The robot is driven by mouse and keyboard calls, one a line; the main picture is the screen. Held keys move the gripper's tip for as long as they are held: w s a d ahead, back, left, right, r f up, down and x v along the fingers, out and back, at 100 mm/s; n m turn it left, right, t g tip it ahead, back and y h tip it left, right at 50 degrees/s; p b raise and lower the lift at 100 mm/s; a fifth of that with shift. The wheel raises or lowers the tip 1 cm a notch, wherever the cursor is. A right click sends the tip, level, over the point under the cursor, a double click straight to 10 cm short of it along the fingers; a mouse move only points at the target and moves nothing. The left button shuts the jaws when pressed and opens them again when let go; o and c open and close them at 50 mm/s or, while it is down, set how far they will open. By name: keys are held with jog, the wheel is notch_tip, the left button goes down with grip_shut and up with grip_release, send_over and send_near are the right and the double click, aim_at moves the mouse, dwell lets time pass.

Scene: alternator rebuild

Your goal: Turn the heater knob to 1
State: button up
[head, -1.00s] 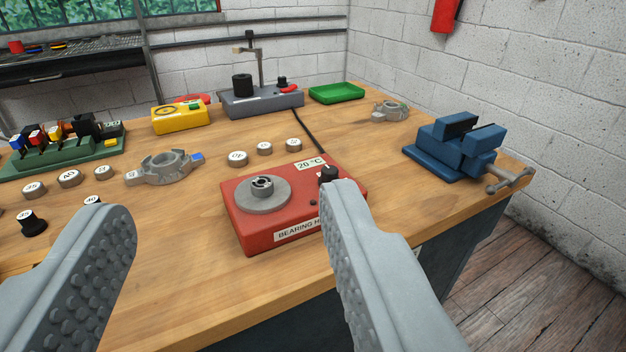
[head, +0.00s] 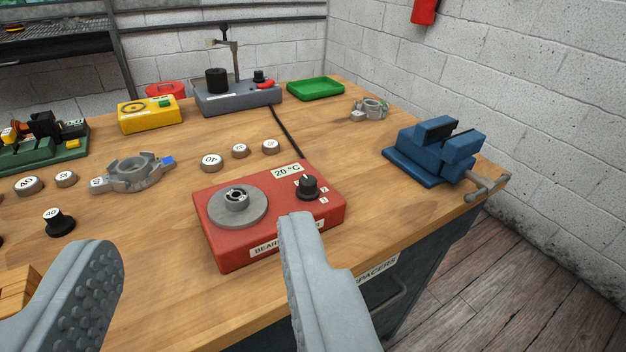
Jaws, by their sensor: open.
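The red bearing heater (head: 230,247) sits on the wooden bench near its front edge, with a grey round plate (head: 238,209) on top and a label reading 20 °C (head: 288,171). Its black heater knob (head: 308,187) stands at the right of the top face. Small white number marks lie around the knob; I cannot read its setting surely. My gripper (head: 198,232) is open and empty, its two grey fingers wide apart. The right finger is in front of the heater's front right part and hides some of its front label. The knob is in clear view, just beyond that fingertip.
A blue vise (head: 436,150) stands at the bench's right edge. Behind are a green tray (head: 315,88), a grey press (head: 238,97) and a yellow box (head: 150,114). A grey alternator housing (head: 132,173) and several round pieces lie left of the heater.

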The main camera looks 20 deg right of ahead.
jog(key=w+d+r+g, duration=0.1)
jog(key=w+d+g, duration=0.1)
jog(key=w+g, duration=0.35)
jog(key=w+d+r+g, duration=0.1)
jog(key=w+d+g, duration=0.1)
jog(key=w, duration=0.7)
jog(key=n+g, duration=0.1)
jog(key=g, duration=0.8)
send_near(308, 180)
notch_tip(308, 180, down, 8)
jog(key=shift+s+d+f, duration=0.1)
jog(key=shift+f, duration=0.1)
grip_shut()
